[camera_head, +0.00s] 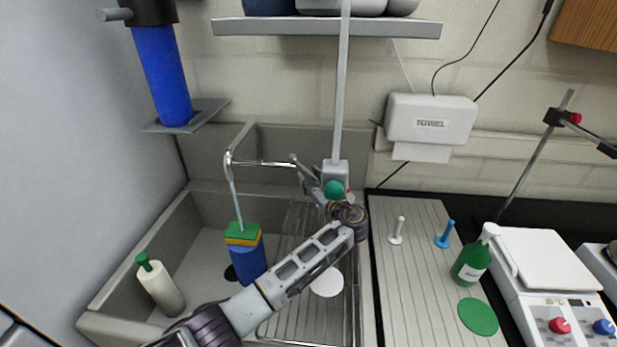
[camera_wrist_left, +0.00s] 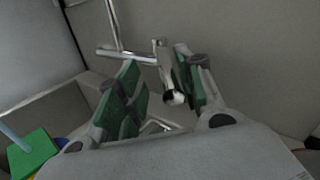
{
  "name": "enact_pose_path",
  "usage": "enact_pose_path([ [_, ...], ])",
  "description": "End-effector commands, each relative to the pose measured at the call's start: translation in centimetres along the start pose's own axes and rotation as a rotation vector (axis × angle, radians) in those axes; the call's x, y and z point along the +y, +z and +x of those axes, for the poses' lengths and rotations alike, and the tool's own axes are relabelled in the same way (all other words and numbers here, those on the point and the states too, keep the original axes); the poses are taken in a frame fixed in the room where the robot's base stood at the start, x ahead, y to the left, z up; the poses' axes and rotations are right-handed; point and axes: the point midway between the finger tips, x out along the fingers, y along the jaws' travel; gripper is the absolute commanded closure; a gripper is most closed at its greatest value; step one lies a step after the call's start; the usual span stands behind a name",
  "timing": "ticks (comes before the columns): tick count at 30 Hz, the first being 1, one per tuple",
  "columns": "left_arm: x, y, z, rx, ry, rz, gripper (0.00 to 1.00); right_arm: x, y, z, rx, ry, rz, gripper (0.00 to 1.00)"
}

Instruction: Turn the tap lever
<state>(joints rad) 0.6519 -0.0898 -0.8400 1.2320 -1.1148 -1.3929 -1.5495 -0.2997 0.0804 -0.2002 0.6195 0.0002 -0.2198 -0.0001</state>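The chrome tap (camera_head: 262,163) stands at the back of the grey sink. Its spout reaches left, and a thin bluish stream (camera_head: 235,200) runs down to a green and yellow sponge on a blue container (camera_head: 248,262). My left gripper (camera_head: 311,182) is at the tap's right end and partly hides it. In the left wrist view, the left gripper (camera_wrist_left: 158,78) is open, its green-padded fingers on either side of the chrome tap lever (camera_wrist_left: 167,72). A gap shows beside the lever; contact is unclear. My right gripper is in neither view.
A grey upright pipe (camera_head: 342,90) with a teal round piece stands close to the left gripper. A white bottle (camera_head: 160,285) with a green top stands at the sink's left. The ribbed drainboard (camera_head: 420,285) holds small pegs and a green bottle (camera_head: 471,262).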

Motion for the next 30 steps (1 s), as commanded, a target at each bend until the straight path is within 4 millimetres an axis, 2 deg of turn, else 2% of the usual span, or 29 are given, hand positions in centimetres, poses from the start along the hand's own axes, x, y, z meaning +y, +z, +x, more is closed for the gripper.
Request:
enact_pose_path([
  [12,0.0,-0.2,-6.2,0.004,-0.001,0.0,0.63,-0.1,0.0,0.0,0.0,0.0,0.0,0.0],
  [18,0.0,-0.3,-8.6,0.004,0.0,0.002,0.63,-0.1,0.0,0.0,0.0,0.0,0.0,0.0],
  [24,0.0,-0.3,-9.7,0.005,-0.001,0.002,0.63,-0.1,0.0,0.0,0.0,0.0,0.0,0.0],
  [30,0.0,-0.3,-9.8,0.004,0.0,0.002,0.63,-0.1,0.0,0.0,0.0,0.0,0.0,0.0],
])
